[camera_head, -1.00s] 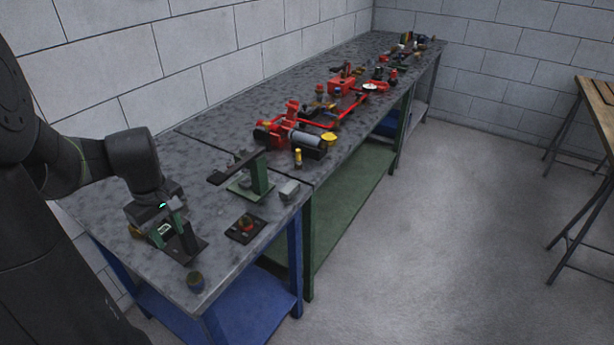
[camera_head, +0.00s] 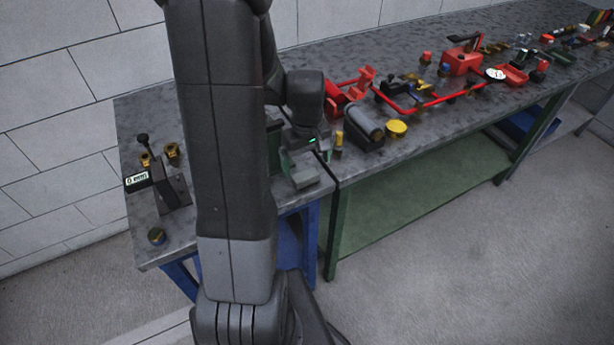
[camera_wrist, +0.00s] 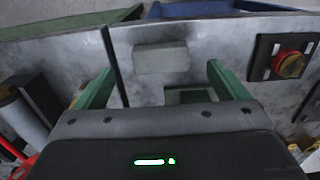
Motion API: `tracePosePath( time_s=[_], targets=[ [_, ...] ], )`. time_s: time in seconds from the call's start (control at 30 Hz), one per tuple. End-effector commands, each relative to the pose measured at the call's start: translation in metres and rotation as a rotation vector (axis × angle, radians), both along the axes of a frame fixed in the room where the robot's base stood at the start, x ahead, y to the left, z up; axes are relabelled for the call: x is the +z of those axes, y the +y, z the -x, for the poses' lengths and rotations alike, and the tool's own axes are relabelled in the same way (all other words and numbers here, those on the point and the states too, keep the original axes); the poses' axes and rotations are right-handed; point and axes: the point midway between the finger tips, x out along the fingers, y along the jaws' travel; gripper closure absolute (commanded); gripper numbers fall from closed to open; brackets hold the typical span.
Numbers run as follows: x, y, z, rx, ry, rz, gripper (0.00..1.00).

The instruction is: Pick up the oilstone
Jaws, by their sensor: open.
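The oilstone appears to be the plain light-grey block (camera_wrist: 161,57) on the grey table, near the table's front edge. In the head view the grey block (camera_head: 306,178) shows just in front of my gripper (camera_head: 298,158). In the wrist view my gripper (camera_wrist: 159,70) is open, its two green fingers spread wider than the block. The block lies a little beyond the fingertips, roughly centred between them. Nothing is between the fingers. My arm hides the middle of the near table in the head view.
A dark cylinder (camera_head: 362,122) and yellow cap (camera_head: 396,129) stand to the right. A table seam runs nearby.

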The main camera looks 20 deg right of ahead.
Motion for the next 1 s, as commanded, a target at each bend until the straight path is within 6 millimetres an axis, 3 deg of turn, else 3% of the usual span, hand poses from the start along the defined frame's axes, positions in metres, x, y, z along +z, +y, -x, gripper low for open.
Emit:
tracePosePath(
  time_s=[0.27,0.6,0.93,1.0],
  targets=[
    [-0.016,0.001,-0.002,0.001,0.002,-0.001,0.06],
    [-0.053,0.001,-0.007,0.001,0.001,-0.001,0.06],
    [-0.057,0.001,-0.007,0.0,-0.001,0.0,0.06],
    [-0.057,0.001,-0.007,0.0,-0.001,0.0,0.2]
  ],
)
